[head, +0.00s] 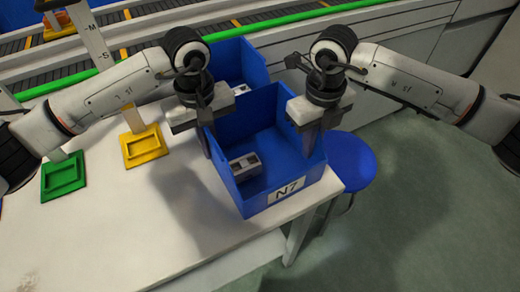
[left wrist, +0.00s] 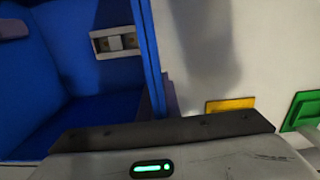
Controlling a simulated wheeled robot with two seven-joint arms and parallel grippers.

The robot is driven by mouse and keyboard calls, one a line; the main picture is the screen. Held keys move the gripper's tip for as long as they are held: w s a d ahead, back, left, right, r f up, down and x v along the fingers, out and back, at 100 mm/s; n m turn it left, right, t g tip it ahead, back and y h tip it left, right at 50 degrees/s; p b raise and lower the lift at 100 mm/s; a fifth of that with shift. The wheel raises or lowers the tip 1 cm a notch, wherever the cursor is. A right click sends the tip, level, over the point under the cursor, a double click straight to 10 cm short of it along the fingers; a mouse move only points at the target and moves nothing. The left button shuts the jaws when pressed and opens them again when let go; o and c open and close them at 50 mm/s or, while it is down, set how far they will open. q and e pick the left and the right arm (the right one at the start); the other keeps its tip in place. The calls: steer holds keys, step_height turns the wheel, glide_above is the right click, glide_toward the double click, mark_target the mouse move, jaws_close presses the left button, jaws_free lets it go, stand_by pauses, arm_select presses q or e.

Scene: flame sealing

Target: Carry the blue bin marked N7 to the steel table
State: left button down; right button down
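The blue bin marked N7 (head: 258,195) stands on the white table near its right edge, its label facing the front. A grey box-like part (head: 246,167) lies inside; the left wrist view also shows the part (left wrist: 115,42) and the bin's wall edge (left wrist: 148,50). My left gripper (head: 208,142) points down at the bin's left wall. My right gripper (head: 312,138) points down at its right wall. The fingers overlap the walls in view; whether they are closed on them cannot be told. I cannot pick out a steel table.
A second blue bin (head: 238,62) stands directly behind. A yellow tray (head: 144,147) and a green tray (head: 63,176) sit left on the white table (head: 120,235). A blue stool (head: 347,160) stands close to the table's right edge. Floor is open at right. A conveyor runs behind.

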arm_select(q)
steer(key=shift+r, duration=0.15)
arm_select(e)
steer(key=shift+r, duration=0.1)
